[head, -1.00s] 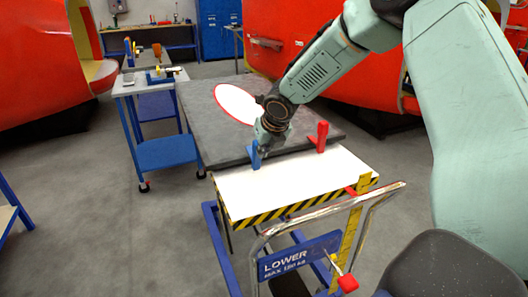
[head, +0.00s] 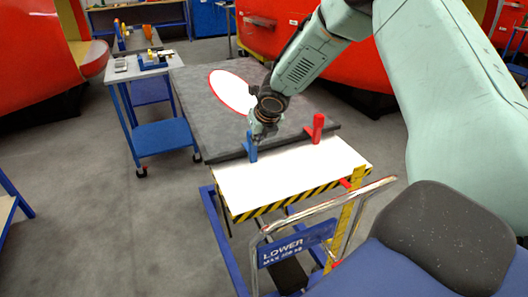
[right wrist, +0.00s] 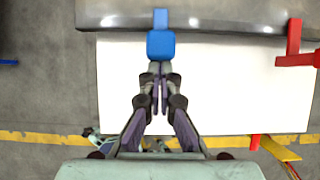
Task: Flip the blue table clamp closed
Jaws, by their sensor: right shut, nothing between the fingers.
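The blue table clamp (head: 251,148) stands upright at the front edge of the dark grey slab (head: 195,115), beside the white tabletop. It also shows in the right wrist view (right wrist: 161,44), just ahead of my fingertips. My right gripper (head: 260,141) is shut and empty, right at the clamp. In the right wrist view its closed fingers (right wrist: 158,72) point at the blue block; whether they touch it I cannot tell. My left gripper is in neither view.
A red clamp (head: 316,129) stands upright farther right on the slab's edge. The white tabletop (head: 290,172) of the striped lift cart is clear. A metal handle (head: 325,213) rises at its near side. A blue trolley (head: 160,139) stands to the left.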

